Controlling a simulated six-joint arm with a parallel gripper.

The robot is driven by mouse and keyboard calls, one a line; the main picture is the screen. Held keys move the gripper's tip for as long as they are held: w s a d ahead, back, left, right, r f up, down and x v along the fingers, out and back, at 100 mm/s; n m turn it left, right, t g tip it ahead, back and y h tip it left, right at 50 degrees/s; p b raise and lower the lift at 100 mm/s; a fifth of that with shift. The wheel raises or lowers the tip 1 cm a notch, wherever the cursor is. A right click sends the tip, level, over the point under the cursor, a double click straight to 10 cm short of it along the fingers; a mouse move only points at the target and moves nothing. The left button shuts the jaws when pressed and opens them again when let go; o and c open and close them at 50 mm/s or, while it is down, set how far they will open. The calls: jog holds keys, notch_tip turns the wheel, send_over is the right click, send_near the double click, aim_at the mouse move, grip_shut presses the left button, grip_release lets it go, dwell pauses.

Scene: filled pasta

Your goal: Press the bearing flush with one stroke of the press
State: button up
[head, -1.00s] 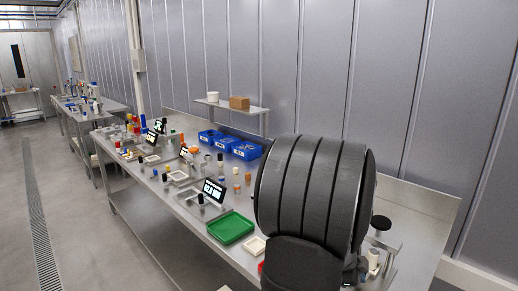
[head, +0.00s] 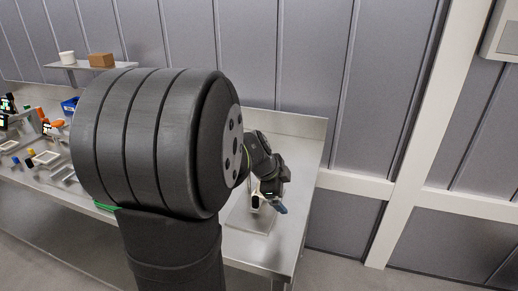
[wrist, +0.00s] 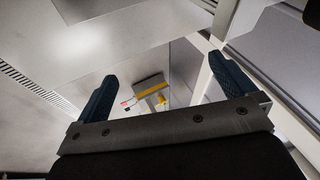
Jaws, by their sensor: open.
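My gripper (head: 272,200) is over the right end of the steel bench, pointing down and to the right. In the wrist view its two dark blue fingers stand wide apart with nothing between them (wrist: 164,75). Close to the gripper in the head view is a small white-and-dark fixture (head: 256,202) on a flat plate (head: 248,220). It may be the press, but the arm covers much of it. I cannot make out the bearing in either current view.
The steel bench (head: 300,170) has bare surface at its right end. Small parts and trays lie at the left, partly behind my arm. A wall shelf (head: 78,65) holds a white tub and a brown box. A grey object with yellow edges (wrist: 150,88) shows beyond the fingers.

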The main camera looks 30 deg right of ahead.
jog(key=w+a+r+n+t+y, duration=0.1)
jog(key=w+a+r+n, duration=0.15)
jog(key=r+n, duration=0.4)
jog(key=w+a+r+n+y, duration=0.1)
jog(key=w+r+n, duration=0.25)
jog(key=r, duration=0.65)
jog(key=w+a+r+n+t+y, duration=0.1)
jog(key=w+a+r+n, duration=0.1)
jog(key=r+n, duration=0.5)
jog(key=x, duration=0.9)
jog(key=shift+d+m, duration=0.2)
jog(key=shift+m, duration=0.1)
jog(key=shift+f, duration=0.1)
jog(key=v, duration=1)
jog(key=shift+a, duration=0.1)
